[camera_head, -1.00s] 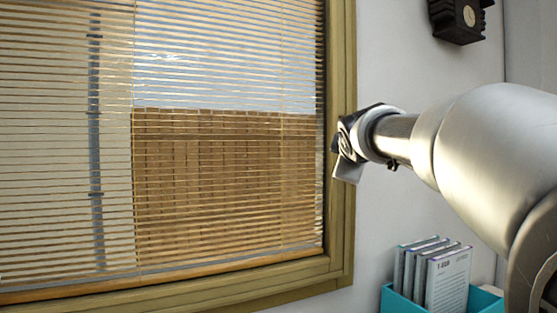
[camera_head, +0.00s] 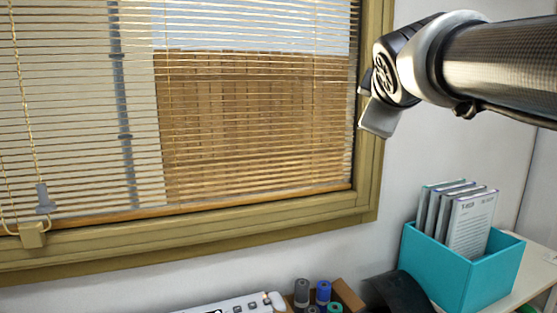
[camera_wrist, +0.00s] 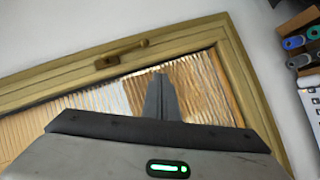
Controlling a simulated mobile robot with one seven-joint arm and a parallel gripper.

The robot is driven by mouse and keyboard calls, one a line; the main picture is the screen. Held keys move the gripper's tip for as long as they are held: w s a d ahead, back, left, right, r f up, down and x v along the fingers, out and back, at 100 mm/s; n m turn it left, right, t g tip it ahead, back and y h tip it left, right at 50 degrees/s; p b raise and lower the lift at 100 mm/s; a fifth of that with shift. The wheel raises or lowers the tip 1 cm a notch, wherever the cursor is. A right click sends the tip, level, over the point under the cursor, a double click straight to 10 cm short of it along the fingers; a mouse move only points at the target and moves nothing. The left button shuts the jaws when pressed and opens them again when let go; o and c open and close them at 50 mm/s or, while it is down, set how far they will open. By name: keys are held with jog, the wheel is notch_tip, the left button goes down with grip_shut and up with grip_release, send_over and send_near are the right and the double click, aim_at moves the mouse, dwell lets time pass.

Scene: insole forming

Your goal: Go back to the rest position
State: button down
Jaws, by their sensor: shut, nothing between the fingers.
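My gripper (camera_head: 378,118) hangs in the air in the upper right of the head view, in front of the window frame's right side. My arm reaches it from the right edge. In the wrist view my gripper (camera_wrist: 160,95) points toward the window, its narrow fingers together with nothing between them. A green light glows on its body.
A window with wooden blinds (camera_head: 250,120) fills the left of the head view. Below right, a teal box (camera_head: 475,265) holds several upright cases (camera_head: 470,222). Bottles (camera_head: 322,292) and a white device (camera_head: 240,303) show at the bottom edge.

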jog(key=s+a+f+m+g+y, duration=0.25)
jog(key=s+f+m+g, duration=0.25)
jog(key=s+f, duration=0.9)
jog(key=s+a+f+m+g+y, duration=0.1)
jog(key=s+a+f+m+g, duration=0.25)
jog(key=s+f+m, duration=0.95)
jog(key=w+r+n+p, duration=0.3)
jog(key=r+n+p, duration=0.4)
jog(key=r+p, duration=1)
jog(key=p, duration=0.4)
jog(key=shift+w+d+p, duration=0.15)
jog(key=shift+d+p, duration=0.1)
jog(key=shift+p, duration=0.15)
